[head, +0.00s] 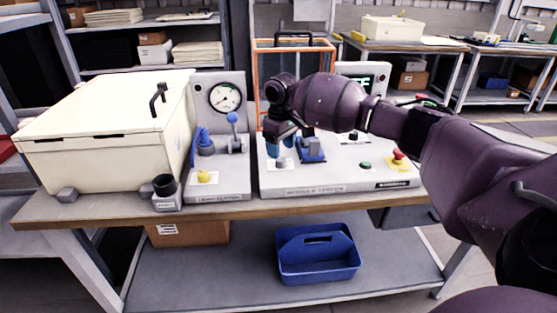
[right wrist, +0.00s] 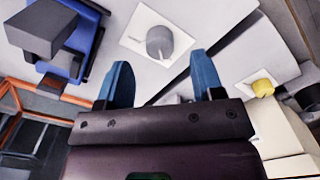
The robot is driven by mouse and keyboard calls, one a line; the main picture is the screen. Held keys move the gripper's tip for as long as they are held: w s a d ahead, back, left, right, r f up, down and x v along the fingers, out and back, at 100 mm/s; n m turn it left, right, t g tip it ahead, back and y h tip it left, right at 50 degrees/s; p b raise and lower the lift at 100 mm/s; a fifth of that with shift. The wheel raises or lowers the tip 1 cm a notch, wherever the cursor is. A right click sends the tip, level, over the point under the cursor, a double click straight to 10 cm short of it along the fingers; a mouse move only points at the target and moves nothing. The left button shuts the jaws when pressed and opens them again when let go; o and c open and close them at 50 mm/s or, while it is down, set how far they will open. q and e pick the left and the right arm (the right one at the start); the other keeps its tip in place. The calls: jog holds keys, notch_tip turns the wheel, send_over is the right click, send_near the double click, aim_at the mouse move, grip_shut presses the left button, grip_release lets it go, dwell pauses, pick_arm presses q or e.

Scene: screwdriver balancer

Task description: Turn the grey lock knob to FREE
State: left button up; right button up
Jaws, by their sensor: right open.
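I cannot read any FREE marking. In the head view the knob (head: 281,163) is partly hidden under my right gripper (head: 286,147), on the left part of the grey tester panel (head: 330,180). My right gripper, also in the right wrist view (right wrist: 163,72), is open, its two blue fingers apart and empty. The knob lies ahead of the gap between them, and no contact shows. My left gripper is not in view.
A blue fixture (head: 312,150) stands close right of the knob. A red stop button (head: 398,154) and green button (head: 365,165) are farther right. Left is a panel with a gauge (head: 225,97), blue levers and a yellow knob (head: 204,176). An orange frame (head: 262,80) rises behind.

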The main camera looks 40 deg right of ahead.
aim_at(281, 159)
notch_tip(281, 159, down, 3)
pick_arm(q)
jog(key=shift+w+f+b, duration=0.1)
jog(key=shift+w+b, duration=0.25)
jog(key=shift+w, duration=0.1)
pick_arm(e)
jog(key=shift+f, duration=0.7)
